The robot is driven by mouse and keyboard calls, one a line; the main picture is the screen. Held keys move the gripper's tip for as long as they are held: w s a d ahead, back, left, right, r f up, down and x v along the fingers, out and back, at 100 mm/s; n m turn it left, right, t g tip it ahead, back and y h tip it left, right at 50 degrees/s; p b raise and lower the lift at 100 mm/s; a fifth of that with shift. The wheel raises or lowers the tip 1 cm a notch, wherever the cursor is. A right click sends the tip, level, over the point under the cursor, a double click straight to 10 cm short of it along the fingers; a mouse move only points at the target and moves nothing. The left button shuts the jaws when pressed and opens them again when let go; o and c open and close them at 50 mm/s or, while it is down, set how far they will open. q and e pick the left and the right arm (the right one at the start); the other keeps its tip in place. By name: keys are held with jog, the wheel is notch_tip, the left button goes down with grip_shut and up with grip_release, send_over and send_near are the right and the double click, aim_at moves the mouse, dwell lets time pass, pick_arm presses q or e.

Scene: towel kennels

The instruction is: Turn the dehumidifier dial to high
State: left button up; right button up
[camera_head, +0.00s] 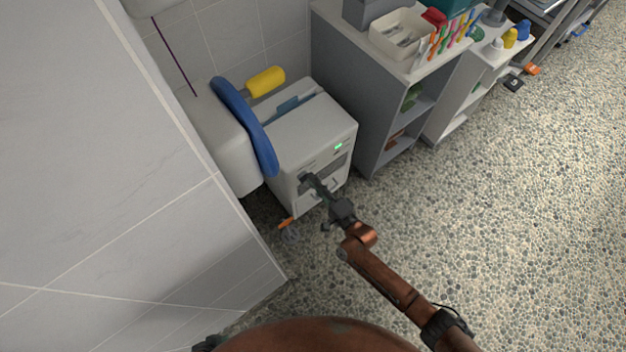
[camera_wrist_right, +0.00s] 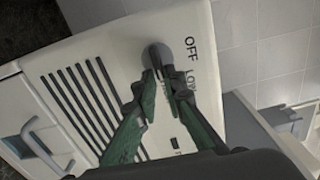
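The dehumidifier (camera_head: 316,128) is a white box against the tiled wall, with a small green light on its front. In the right wrist view its panel (camera_wrist_right: 105,45) shows dark vent slots and a dark grey dial (camera_wrist_right: 158,52). The labels OFF and LOW show to the right of the dial; no HIGH label can be seen. My right gripper (camera_head: 306,180) is at the front of the dehumidifier. In the wrist view its green-sided fingers (camera_wrist_right: 160,78) are closed in on both sides of the dial, covering part of it. My left gripper is not in view.
A blue curved item (camera_head: 240,115) and a yellow roll (camera_head: 265,81) are beside the dehumidifier. A grey shelf unit (camera_head: 345,60) with a white bin (camera_head: 398,38) stands to its right. An orange item (camera_head: 286,223) lies on the floor.

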jog(key=o, duration=0.3)
jog(key=v, duration=1.2)
dwell(0.4)
